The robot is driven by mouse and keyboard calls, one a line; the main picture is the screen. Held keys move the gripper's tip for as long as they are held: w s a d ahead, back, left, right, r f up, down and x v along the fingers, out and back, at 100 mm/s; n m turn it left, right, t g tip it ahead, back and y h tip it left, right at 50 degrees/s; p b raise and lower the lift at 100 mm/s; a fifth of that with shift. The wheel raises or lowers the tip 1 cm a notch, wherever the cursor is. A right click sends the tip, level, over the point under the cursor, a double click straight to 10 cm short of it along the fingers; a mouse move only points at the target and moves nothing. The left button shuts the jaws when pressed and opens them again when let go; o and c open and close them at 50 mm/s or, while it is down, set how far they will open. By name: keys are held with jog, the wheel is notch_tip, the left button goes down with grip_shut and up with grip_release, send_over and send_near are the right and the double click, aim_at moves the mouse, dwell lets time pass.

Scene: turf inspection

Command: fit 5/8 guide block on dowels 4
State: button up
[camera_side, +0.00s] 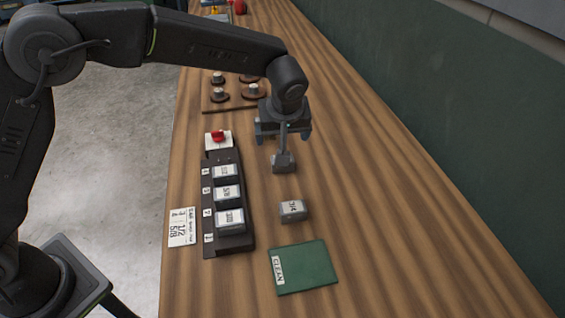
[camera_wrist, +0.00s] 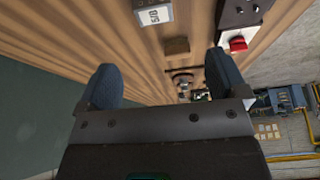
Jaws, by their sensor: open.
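A dark rack (camera_side: 241,240) stands on the bench in the side view. It holds 3 grey blocks with white labels: a far one (camera_side: 225,172), a middle one (camera_side: 228,193) and a near one (camera_side: 230,220). A loose grey labelled block (camera_side: 293,211) sits right of the rack; a labelled block also shows at the top of the wrist view (camera_wrist: 153,13). The label numbers are too small to read surely. My gripper (camera_side: 283,133) is open, with its fingers (camera_wrist: 166,82) wide apart. A small grey block with an upright post (camera_side: 284,163) shows just below it; I cannot tell whether they touch.
A red knob (camera_side: 217,136) is at the rack's far end. A green mat (camera_side: 308,268) marked CLEAN lies in front. A white number card (camera_side: 181,227) is left. The bench's right side is clear.

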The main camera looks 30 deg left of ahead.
send_over(281, 173)
notch_tip(281, 173, down, 8)
jog(key=shift+d+x, duration=0.15)
jog(key=shift+x, duration=1.2)
jog(key=shift+d+x, duration=0.2)
jog(key=shift+x, duration=1.1)
jog(key=shift+w, duration=0.2)
jog(key=c, duration=1.1)
